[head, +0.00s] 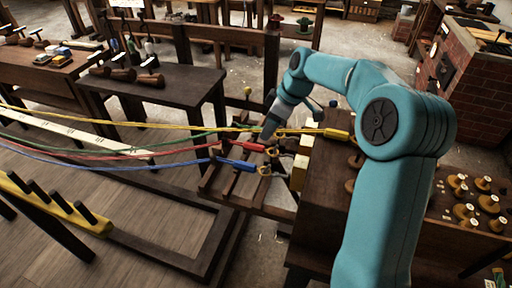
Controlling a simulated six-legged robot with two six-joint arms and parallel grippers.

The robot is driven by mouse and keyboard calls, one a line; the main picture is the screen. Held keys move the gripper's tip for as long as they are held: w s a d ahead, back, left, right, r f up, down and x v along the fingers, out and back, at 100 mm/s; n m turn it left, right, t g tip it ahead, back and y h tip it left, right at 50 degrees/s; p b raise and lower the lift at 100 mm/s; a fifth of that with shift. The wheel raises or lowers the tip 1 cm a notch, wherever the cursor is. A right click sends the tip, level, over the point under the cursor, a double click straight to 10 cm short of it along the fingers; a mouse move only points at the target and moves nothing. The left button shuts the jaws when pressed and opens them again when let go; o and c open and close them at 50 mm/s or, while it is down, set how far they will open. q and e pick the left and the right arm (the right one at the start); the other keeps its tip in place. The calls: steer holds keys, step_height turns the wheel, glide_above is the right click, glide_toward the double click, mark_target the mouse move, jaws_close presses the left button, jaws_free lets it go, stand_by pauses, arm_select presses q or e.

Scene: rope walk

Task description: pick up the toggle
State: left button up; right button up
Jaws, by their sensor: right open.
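My right arm comes in from the right, and its gripper (268,130) points down over the rope ends, beside the hooks. It is open, and I see nothing held in it; its fingertips are small and partly lost against the dark frame. Close to it are a red rope end piece (252,146), a blue one (237,164) and a yellow one (337,134). I cannot tell for certain which piece is the toggle. Brown turned wooden pieces (122,74) lie on the dark table at the upper left. My left gripper is not in view.
Yellow, green, red and blue ropes (130,151) stretch from the left to the hooks. A dark wooden cabinet (327,180) stands right of the hooks. A yellow bar with dark pegs (95,224) is at the lower left. A brick structure (478,75) stands at the upper right.

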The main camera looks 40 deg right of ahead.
mark_target(256, 145)
steer(key=x, duration=0.4)
steer(key=shift+d+f, duration=0.1)
steer(key=shift+w+a+f, duration=0.15)
steer(key=shift+w+a, duration=0.05)
steer(key=p+x, duration=0.1)
steer(key=x, duration=0.3)
steer(key=shift+w+f+p, duration=0.2)
steer(key=shift+p, duration=0.1)
steer(key=shift+w+a+f, duration=0.1)
steer(key=shift+f, duration=0.1)
steer(key=shift+s+r, duration=0.15)
steer(key=shift+s, duration=0.05)
steer(key=c, duration=1)
